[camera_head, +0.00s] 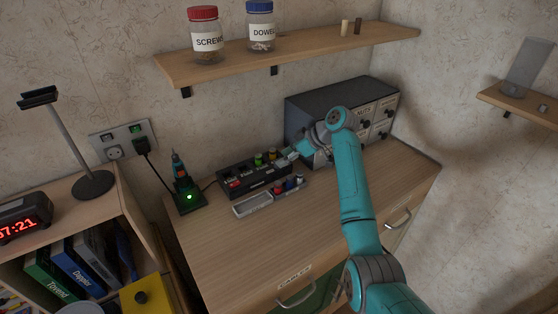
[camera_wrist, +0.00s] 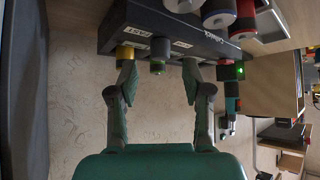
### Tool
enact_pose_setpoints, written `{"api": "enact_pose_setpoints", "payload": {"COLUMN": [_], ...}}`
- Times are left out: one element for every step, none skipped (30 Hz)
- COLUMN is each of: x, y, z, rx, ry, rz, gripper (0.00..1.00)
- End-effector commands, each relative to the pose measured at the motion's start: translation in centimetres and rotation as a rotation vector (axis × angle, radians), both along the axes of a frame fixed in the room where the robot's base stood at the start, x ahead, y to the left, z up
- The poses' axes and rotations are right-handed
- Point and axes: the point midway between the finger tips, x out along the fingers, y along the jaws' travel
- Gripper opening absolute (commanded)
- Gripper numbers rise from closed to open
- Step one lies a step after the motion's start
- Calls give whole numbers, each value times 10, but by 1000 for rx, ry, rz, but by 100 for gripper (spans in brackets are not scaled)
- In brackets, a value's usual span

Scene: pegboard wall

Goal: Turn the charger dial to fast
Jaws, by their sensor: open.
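The charger (camera_head: 236,184) is a dark box at the back of the workbench, with a row of coloured knobs and labels. In the wrist view the charger (camera_wrist: 105,32) spans the top, with a label seeming to read FAST upside down. In the head view my gripper (camera_head: 288,156) is at the charger's right end. The dial's exact setting cannot be read.
A grey tray (camera_head: 252,207) with small coloured items lies in front of the charger. A grey drawer cabinet (camera_head: 318,105) stands close on the right. A screwdriver stand (camera_head: 190,200) with a green light is at left. A shelf (camera_head: 290,54) hangs above. The front benchtop is clear.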

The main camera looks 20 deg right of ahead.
Motion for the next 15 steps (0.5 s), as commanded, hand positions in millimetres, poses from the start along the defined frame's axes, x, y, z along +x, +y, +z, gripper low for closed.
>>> {"api": "enact_pose_setpoints", "payload": {"x": [3,4,6,8,9,10,10,11,12,12,12,13,13,13,13], "y": [5,8,10,12,14,15,16,17,18,18,19,19,19,19,19], "z": [-6,-8,-12,-14,-16,-18,-19,-20,-21,-22,-22,-22,-23,-23,-23], "rx": [0,0,0,0,0,0,0,0,0,0,0,0,0,0,0], "ry": [1,2,1,0,-1,-1,0,0,-1,-1,-1,-2,-2,-2,-2], "rz": [1,1,2,1,1,1,1,1,1,1,1,0,0,0,0], "gripper": [49,49,49,49,49,49,49,49,49,49,49,49,49,49,49]}}
